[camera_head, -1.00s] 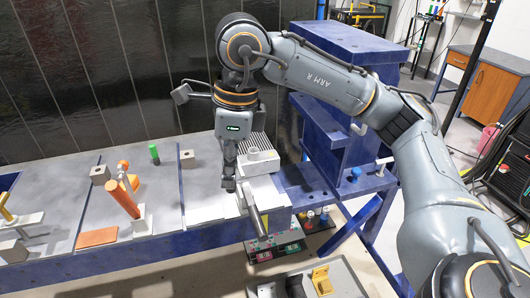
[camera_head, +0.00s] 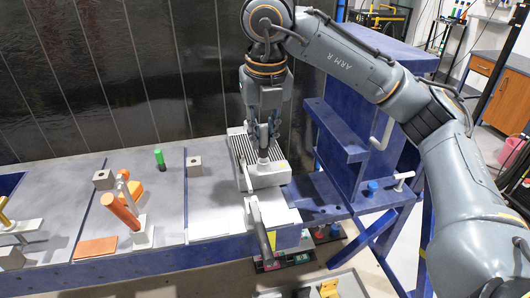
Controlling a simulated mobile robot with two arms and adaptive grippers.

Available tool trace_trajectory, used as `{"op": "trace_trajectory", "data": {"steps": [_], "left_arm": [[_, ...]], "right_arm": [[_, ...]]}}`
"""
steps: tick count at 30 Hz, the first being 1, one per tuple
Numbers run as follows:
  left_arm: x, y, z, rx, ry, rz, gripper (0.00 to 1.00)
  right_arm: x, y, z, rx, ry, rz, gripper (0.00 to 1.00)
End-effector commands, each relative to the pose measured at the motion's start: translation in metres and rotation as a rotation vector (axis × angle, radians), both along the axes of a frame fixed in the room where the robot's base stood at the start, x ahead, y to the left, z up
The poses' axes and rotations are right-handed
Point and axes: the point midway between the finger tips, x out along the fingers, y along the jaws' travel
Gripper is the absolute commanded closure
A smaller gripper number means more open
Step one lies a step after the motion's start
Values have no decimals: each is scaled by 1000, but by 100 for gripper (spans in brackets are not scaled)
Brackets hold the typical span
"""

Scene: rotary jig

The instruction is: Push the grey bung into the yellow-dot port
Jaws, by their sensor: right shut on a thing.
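My right gripper (camera_head: 263,146) points down over the pale ribbed jig block (camera_head: 270,178) on the bench. It is shut on a short grey cylinder (camera_head: 263,155) at the top of the block; this looks like the grey bung, though the fingers hide most of it. A small yellow mark (camera_head: 284,165) shows on the right of the block; I cannot tell whether it is the port's dot. No port opening is clearly visible. My left gripper is not in view.
A grey bar handle (camera_head: 262,228) sticks out in front of the jig. To the left stand an orange-handled clamp (camera_head: 122,212), a green cylinder (camera_head: 159,158) and a grey block (camera_head: 194,167). A blue stand (camera_head: 365,100) rises at the right.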

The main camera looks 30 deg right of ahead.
Motion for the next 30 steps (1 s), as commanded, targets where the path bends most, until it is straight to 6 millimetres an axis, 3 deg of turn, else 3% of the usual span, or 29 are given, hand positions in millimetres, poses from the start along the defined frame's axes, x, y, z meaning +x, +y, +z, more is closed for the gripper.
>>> {"op": "trace_trajectory", "data": {"steps": [6,12,21,26,30], "left_arm": [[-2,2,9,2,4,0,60],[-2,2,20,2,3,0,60],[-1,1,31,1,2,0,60],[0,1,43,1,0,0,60],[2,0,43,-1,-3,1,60]], "right_arm": [[46,-25,-28,2,8,-1,100],[69,-38,-58,-1,3,1,100],[84,-46,-83,-1,4,3,100],[83,-45,-104,-1,3,5,100],[84,-45,-110,0,-2,4,100]]}}
